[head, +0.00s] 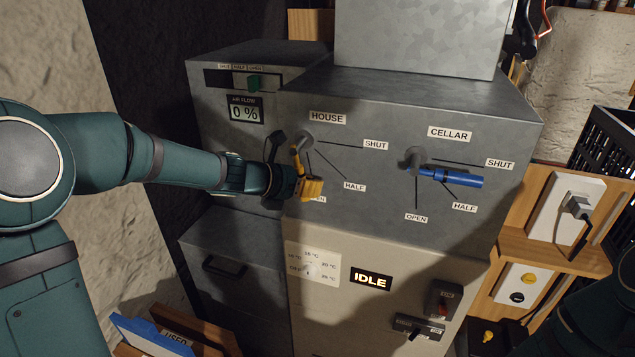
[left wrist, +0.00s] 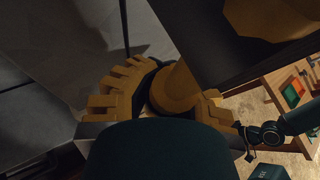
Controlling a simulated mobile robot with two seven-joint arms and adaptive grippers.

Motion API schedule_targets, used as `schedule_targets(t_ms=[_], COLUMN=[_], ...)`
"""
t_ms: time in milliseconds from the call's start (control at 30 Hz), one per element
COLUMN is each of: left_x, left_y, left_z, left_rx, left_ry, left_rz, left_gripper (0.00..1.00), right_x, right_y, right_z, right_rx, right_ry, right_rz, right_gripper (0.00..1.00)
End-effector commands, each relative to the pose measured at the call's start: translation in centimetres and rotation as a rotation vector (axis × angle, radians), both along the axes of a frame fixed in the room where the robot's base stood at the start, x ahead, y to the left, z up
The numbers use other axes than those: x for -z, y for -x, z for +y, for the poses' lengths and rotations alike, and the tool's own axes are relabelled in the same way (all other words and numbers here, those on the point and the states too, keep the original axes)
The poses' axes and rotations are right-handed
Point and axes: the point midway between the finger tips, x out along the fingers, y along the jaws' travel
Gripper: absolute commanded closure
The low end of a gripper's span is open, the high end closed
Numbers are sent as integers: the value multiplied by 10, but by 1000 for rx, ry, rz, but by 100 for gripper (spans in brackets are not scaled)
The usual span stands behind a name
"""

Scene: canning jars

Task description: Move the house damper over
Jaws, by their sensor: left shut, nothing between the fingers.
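The house damper's grey hub (head: 305,139) is on the upper front of the grey metal cabinet, under the HOUSE label. Its handle is largely covered by my left gripper, and their yellow parts are hard to tell apart. It seems to point down, near the partly hidden OPEN label. My left gripper (head: 311,188) is shut at the handle, with nothing seen between its fingers; whether it touches the handle is unclear. In the left wrist view, notched yellow finger parts (left wrist: 128,85) fill the middle. My right arm (head: 598,312) shows dark at bottom right; its finger state is unclear.
The cellar damper's blue handle (head: 452,178) points right, between SHUT and HALF. An IDLE sign (head: 371,279) is below.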

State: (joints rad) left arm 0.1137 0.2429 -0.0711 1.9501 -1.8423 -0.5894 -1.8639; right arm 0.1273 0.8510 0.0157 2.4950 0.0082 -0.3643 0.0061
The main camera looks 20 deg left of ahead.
Motion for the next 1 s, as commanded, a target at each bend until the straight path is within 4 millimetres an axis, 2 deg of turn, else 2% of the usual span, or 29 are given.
schedule_targets(t_ms=[633, 667, 800, 1000], left_x=[6, 6, 5, 4], left_y=[2, 2, 2, 1], left_z=[8, 8, 7, 6], left_rx=[0, -1, -1, 0], left_ry=[-65, -65, -63, -62], left_rz=[6, 7, 4, 1], left_gripper=[100, 96, 48, 48], right_x=[-3, -3, -3, -3], right_y=[-2, -1, -1, -1], right_z=[0, 0, 0, 0], right_rx=[2, 2, 2, 2], right_ry=[0, 0, 0, 0], right_rz=[-3, -3, -3, -3], right_gripper=[53, 53, 53, 53])
